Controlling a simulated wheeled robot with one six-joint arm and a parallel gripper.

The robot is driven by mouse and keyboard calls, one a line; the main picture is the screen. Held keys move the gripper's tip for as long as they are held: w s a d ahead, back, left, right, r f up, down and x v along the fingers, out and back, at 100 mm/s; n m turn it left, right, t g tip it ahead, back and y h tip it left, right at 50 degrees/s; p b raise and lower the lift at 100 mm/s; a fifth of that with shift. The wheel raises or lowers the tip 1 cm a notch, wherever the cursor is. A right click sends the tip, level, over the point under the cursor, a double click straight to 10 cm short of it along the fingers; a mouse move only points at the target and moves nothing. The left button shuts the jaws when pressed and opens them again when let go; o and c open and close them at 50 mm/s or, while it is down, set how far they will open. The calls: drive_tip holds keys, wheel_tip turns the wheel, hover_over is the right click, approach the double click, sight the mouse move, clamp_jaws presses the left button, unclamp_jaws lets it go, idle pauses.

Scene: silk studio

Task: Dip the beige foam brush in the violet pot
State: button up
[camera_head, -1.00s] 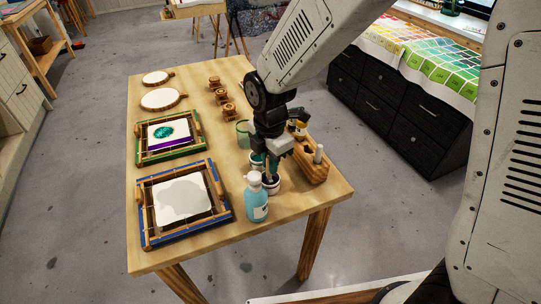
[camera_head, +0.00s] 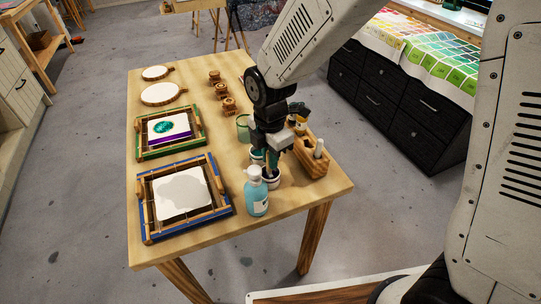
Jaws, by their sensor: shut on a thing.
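My gripper (camera_head: 271,160) is over the right front part of the table, pointing down. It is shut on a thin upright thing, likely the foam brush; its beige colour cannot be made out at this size. A small white pot (camera_head: 271,183) with dark, violet-looking contents stands directly below the fingers. The brush's lower end is at the pot's mouth; I cannot tell whether it touches the paint. Another small pot (camera_head: 257,158) with teal contents stands just behind, partly hidden by my gripper.
A blue pump bottle (camera_head: 256,197) stands close in front of the pot. A wooden holder (camera_head: 312,163) is close on the right, and a green glass (camera_head: 243,128) behind. A blue frame (camera_head: 228,208) and a green frame (camera_head: 140,152) lie left. Several wooden stamps (camera_head: 221,90) stand at the back.

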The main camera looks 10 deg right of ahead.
idle(0.4)
drive_tip(key=shift+r, duration=3.35)
